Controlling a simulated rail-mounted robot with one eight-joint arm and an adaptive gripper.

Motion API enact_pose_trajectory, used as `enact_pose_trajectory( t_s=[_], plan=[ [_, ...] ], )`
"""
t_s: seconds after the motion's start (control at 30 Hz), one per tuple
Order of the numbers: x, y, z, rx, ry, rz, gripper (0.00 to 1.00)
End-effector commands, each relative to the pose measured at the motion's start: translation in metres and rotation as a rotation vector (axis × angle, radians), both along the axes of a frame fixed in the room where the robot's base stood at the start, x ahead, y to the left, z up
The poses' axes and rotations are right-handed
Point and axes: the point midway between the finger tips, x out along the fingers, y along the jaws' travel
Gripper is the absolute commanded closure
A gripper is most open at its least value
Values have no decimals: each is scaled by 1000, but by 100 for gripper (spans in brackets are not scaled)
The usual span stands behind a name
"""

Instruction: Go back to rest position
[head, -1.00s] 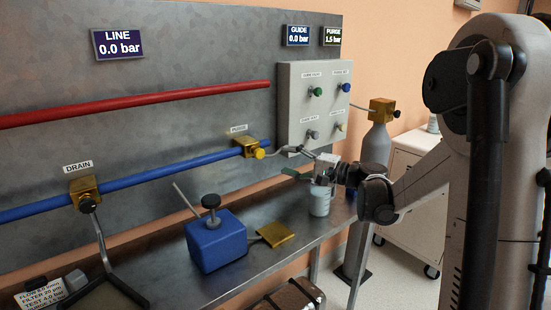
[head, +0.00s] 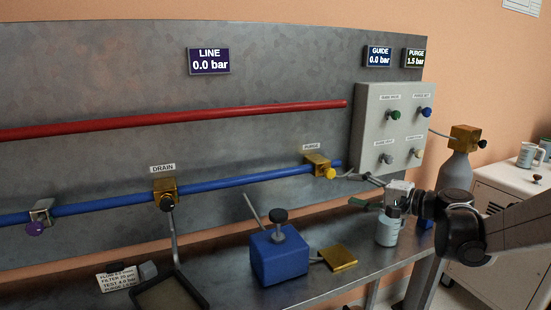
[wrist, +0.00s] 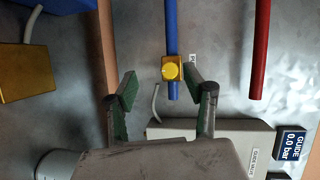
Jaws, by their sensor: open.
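My gripper (head: 364,191) is open with nothing between its fingers. In the head view it is in front of the panel's right end, right of the brass purge valve (head: 318,165) and over the white jar (head: 389,228). In the wrist view the two green-padded fingers (wrist: 162,84) are spread apart. The purge valve (wrist: 171,70) with its yellow knob shows beyond them on the blue pipe (wrist: 171,28). A grey hose end hangs near the valve. My arm reaches in from the right.
A blue block (head: 279,256) with a black knob and a brass plate (head: 338,257) sit on the steel bench. A grey control box (head: 385,130) is on the panel. A gas bottle (head: 456,170) and a white cart (head: 508,192) stand at the right.

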Motion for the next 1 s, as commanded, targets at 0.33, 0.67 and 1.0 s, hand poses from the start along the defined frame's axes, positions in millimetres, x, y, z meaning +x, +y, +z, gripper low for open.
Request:
enact_pose_trajectory(
  t_s=[0.33,0.67,1.0],
  plan=[
    [-81,64,-4,-364,108,53,53],
    [-169,84,-19,-725,153,100,53],
    [-257,74,-37,-1105,142,146,53]
  ],
)
